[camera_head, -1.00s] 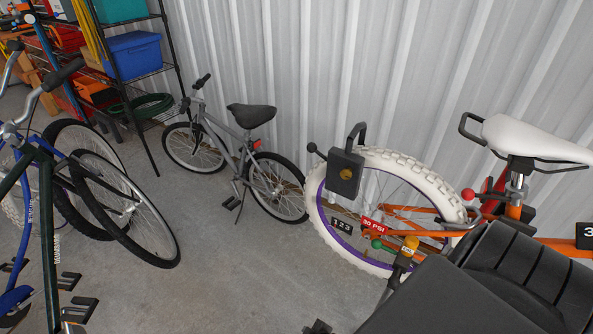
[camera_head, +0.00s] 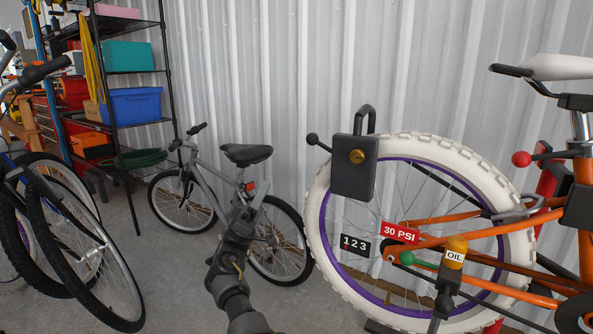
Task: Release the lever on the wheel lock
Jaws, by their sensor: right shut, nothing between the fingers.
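The wheel lock (camera_head: 345,182) is a dark grey box with a brass keyhole disc and a black shackle on top. It sits at the upper left of a white-tyred bicycle wheel (camera_head: 442,150) with a purple rim. Its lever (camera_head: 320,144) is a thin dark rod with a black ball knob, sticking out to the upper left. My right gripper (camera_head: 249,190) is shut and empty, to the left of the lock and lower than the lever, apart from both. It overlaps the small grey bicycle in the picture. My left gripper is not in view.
An orange bicycle (camera_head: 455,217) carries the wheel, with a red-knobbed lever (camera_head: 522,159), a green knob (camera_head: 407,258) and an oil bottle (camera_head: 455,252) near it. A grey bicycle (camera_head: 215,158) stands behind my gripper. Shelves (camera_head: 130,73) and other bikes (camera_head: 70,245) are at left.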

